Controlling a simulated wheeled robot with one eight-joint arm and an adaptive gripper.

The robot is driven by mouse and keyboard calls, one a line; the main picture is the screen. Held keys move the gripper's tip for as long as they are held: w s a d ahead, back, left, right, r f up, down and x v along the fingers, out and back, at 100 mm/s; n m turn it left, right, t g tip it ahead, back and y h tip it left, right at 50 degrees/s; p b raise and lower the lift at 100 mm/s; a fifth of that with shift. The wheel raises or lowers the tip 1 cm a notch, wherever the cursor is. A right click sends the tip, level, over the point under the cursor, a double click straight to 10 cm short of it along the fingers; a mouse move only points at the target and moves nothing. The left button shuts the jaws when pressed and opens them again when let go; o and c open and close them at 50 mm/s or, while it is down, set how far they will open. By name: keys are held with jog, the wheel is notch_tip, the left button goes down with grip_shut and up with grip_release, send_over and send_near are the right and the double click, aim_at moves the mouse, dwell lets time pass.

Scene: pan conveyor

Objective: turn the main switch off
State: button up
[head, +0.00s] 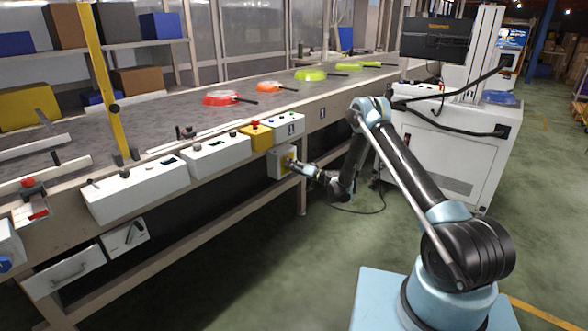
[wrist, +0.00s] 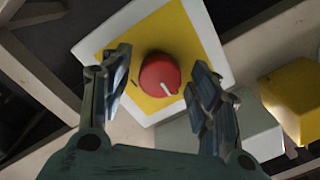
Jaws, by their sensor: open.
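The main switch is a round red knob (wrist: 160,74) with a white pointer line, on a yellow plate (wrist: 189,40) of a white box. In the wrist view the pointer line slants toward the lower right. My gripper (wrist: 163,84) is open, with one finger on each side of the knob. A gap shows between each finger and the knob. In the head view my gripper (head: 297,167) is right in front of the box.
Above the switch box sit a yellow box with a red button (head: 255,135) and a white control box (head: 289,125). Red, orange and green pans (head: 225,98) lie on the conveyor (head: 180,110). A white machine cabinet (head: 440,155) stands to the right.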

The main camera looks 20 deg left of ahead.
jog(key=shift+d, duration=0.1)
jog(key=c, duration=1.1)
jog(key=shift+w+d+m, duration=0.1)
jog(key=shift+m, duration=0.6)
jog(key=o, duration=1.1)
